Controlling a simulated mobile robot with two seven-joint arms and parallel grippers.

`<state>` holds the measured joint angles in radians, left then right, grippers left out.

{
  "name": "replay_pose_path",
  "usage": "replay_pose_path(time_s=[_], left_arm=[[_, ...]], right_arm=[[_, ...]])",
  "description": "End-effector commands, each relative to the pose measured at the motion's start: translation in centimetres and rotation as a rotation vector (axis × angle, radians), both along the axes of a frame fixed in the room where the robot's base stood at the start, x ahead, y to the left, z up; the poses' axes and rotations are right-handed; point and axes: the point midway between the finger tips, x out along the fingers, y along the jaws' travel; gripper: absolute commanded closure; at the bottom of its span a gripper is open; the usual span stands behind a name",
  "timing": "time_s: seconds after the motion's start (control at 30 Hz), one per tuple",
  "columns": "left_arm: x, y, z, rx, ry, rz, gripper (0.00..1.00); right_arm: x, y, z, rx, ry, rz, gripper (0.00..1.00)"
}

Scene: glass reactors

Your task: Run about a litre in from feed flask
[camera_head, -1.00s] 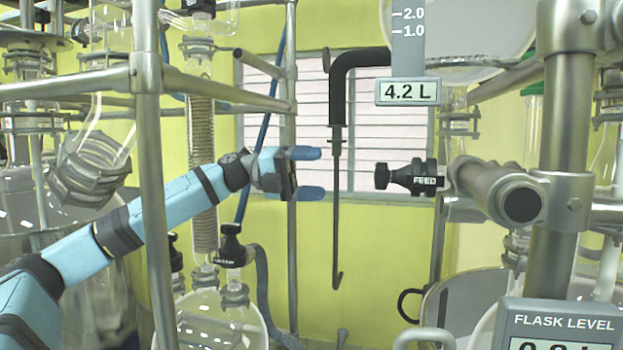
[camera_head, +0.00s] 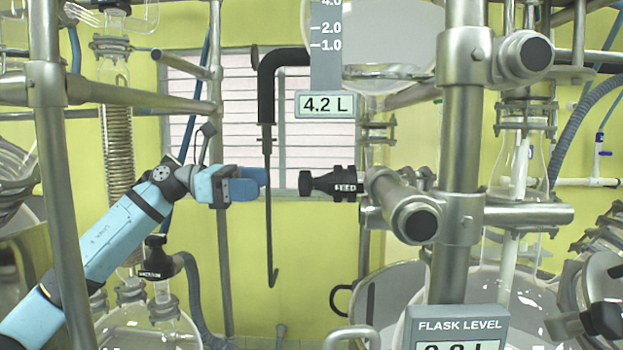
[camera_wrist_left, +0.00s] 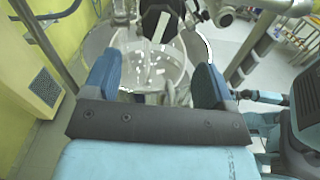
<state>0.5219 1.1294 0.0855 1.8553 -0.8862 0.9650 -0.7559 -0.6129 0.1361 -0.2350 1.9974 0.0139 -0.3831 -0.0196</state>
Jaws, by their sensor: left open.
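The feed flask (camera_head: 395,35) is a large clear vessel at the top, with a scale strip and a display (camera_head: 326,105) reading 4.2 L. The black FEED tap handle (camera_head: 322,183) points left below it; its label is small and hard to read. My left gripper (camera_head: 258,182) is to the left of the handle, a short gap away and at about its height, its fingers seen nearly edge-on. In the left wrist view its fingers (camera_wrist_left: 157,85) are wide apart with nothing between them. A black part with a white stripe (camera_wrist_left: 163,25) lies ahead. My right gripper is not in view.
A black hooked rod (camera_head: 269,200) hangs at the left gripper's fingertips; whether they touch is unclear. Metal frame posts (camera_head: 462,180) stand left and right. A FLASK LEVEL display (camera_head: 458,325) is cut off at the bottom. Another black tap (camera_head: 157,258) is lower left.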

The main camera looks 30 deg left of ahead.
Motion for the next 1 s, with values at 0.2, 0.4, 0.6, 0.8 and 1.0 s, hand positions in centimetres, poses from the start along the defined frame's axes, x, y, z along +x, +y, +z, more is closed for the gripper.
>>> replay_pose_path(time_s=[0.2, 0.4, 0.6, 0.8, 1.0], left_arm=[[2.5, -4.2, 0.6, -0.003, -0.001, -0.004, 0.22], [4.4, -7.4, 0.5, -0.004, 0.001, -0.004, 0.22], [5.6, -9.1, 0.2, -0.002, 0.002, -0.002, 0.22], [5.8, -9.5, 0.1, -0.003, 0.003, -0.001, 0.22], [5.8, -9.5, 0.0, -0.002, 0.003, -0.001, 0.31]], right_arm=[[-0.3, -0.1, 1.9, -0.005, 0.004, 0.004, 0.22], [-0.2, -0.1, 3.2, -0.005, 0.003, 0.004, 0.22], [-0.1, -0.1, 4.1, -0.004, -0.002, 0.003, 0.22], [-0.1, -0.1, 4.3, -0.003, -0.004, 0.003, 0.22], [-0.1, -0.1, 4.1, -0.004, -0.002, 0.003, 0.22]])
